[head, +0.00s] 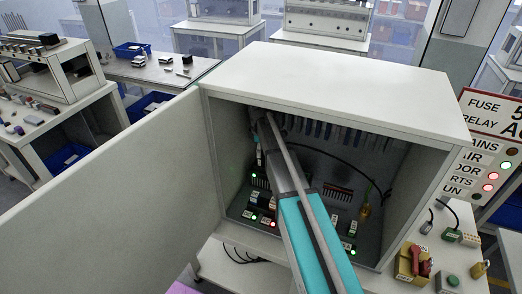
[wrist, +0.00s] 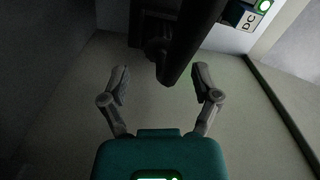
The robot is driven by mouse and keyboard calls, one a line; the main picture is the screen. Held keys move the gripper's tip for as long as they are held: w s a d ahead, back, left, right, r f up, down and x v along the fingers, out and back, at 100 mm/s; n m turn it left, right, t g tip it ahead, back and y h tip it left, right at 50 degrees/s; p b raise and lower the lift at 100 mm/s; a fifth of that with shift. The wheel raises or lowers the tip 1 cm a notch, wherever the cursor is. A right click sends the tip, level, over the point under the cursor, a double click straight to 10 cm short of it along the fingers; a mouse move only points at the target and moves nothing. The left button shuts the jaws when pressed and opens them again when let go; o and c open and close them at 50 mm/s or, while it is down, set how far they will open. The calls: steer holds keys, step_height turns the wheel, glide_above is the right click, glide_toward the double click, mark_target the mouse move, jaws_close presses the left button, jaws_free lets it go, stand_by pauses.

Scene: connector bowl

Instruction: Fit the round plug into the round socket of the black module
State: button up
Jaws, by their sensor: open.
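In the wrist view my gripper (wrist: 160,78) is open, its two fingers spread apart. A dark, thick cylindrical piece (wrist: 180,50) comes down from the top edge and ends near the gap between the fingertips, closer to the right finger. I cannot tell whether it is the round plug or its cable. A dark blocky shape (wrist: 145,12) lies behind it; whether it is the black module is unclear. In the head view my teal arm reaches into the open cabinet (head: 355,85), and the gripper is hidden in shadow. The round socket cannot be made out.
The cabinet door (head: 95,180) stands open to the left. Labelled modules with lit lamps line the cabinet floor, and a black cable (head: 335,155) hangs across the back.

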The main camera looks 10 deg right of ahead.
step_height(320, 180, up, 8)
steer(key=p, duration=0.7)
steer(key=shift+f, duration=0.1)
stand_by(0.6)
steer(key=s+m, duration=1.4)
steer(key=s, duration=1.3)
steer(key=shift+d, duration=0.35)
step_height(320, 180, down, 6)
steer(key=b, duration=0.5)
steer(key=shift+b, duration=0.4)
